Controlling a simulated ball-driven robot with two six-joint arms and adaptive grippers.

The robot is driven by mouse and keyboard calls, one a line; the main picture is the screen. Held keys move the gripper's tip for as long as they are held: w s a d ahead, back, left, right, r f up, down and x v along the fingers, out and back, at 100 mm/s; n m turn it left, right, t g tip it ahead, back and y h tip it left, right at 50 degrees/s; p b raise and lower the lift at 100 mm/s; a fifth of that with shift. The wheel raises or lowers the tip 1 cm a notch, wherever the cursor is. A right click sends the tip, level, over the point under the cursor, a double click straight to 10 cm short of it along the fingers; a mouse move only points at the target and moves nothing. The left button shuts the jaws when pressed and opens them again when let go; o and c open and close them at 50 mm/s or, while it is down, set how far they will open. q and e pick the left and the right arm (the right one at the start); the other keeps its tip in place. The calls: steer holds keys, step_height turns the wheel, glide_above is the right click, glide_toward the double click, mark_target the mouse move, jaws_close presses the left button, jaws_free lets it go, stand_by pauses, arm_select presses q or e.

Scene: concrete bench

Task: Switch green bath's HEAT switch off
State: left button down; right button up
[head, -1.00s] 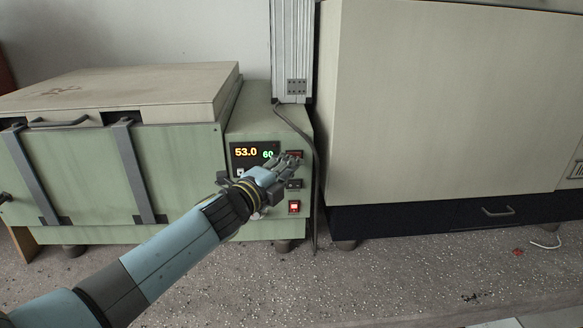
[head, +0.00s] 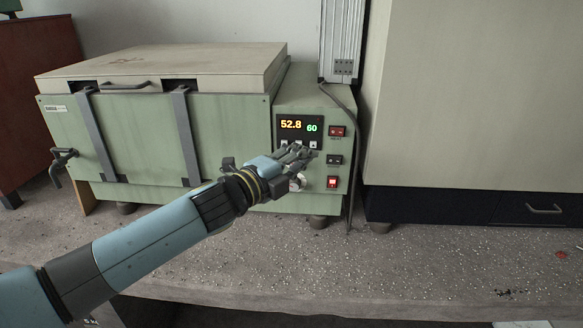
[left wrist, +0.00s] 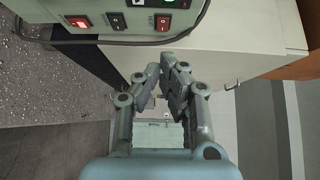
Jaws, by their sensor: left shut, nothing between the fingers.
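The green bath (head: 225,135) stands on the bench with its lid closed. Its control panel has a display (head: 300,126) reading 52.8 and 60. Right of it is a column of three rocker switches: an upper red one (head: 337,131), a middle black one (head: 334,160) and a brightly lit lower red one (head: 333,182). The left wrist view shows the lit red (left wrist: 78,22), black (left wrist: 117,21) and unlit-looking red (left wrist: 162,23) switches. My left gripper (head: 306,152) is shut and empty, in front of the panel, left of the switches. My right gripper is out of view.
A grey cable (head: 354,130) runs down beside the panel from a metal column (head: 342,45). A large pale cabinet (head: 470,100) stands close on the right. The bench front (head: 440,255) is mostly clear.

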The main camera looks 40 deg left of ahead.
arm_select(q)
steer(key=shift+s+a+b, duration=0.25)
steer(key=shift+s+b, duration=0.2)
steer(key=shift+s, duration=0.15)
steer(key=shift+s+a+b, duration=0.25)
steer(key=shift+s+b, duration=0.2)
steer(key=shift+s, duration=0.1)
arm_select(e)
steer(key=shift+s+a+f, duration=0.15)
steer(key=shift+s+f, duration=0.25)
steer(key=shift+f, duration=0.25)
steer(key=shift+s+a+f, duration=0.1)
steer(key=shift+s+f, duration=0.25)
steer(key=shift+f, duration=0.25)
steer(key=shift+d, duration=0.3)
arm_select(q)
steer(key=shift+f, duration=0.1)
